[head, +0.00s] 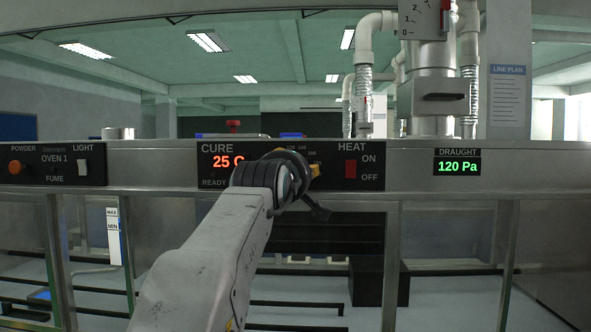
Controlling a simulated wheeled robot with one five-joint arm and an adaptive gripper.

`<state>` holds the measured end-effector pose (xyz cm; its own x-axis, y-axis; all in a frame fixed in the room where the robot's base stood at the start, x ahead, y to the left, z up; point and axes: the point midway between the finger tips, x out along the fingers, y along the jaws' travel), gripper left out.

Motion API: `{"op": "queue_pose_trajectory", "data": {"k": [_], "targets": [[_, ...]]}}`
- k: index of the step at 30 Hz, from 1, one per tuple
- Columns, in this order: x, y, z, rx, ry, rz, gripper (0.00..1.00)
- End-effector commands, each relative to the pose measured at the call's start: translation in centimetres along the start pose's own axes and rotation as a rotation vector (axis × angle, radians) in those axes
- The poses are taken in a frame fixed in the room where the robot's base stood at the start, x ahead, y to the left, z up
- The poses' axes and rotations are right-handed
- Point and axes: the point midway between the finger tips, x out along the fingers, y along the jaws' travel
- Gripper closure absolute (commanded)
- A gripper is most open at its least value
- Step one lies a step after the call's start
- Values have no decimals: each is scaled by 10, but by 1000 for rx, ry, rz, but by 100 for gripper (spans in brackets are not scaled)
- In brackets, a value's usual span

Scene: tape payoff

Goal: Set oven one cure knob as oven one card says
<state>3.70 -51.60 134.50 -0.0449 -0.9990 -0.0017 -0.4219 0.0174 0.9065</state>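The oven one panel has a black CURE section (222,165) with a red display reading 25 C. The cure knob is hidden behind my gripper and wrist. My gripper (318,207) is in front of the panel, seen from behind, with one dark finger part sticking out low right. A small yellow part (315,169) shows beside it; I cannot tell what it belongs to. Whether the gripper touches the knob or is open or shut does not show. I cannot make out an oven one card.
A red HEAT switch (351,169) marked ON and OFF is close right of my gripper. Left are a LIGHT switch (83,168) and an orange POWDER knob (15,166). A green DRAUGHT display (457,167) reads 120 Pa. A LINE PLAN sheet (508,95) hangs on a pillar.

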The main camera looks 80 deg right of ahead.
Motion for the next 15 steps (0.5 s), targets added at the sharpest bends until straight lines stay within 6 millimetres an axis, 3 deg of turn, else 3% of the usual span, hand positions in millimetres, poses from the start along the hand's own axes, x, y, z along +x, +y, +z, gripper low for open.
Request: {"op": "queue_pose_trajectory", "data": {"k": [10,15], "targets": [[0,1,1,0,-1,2,56],[0,1,1,0,-1,1,72]]}}
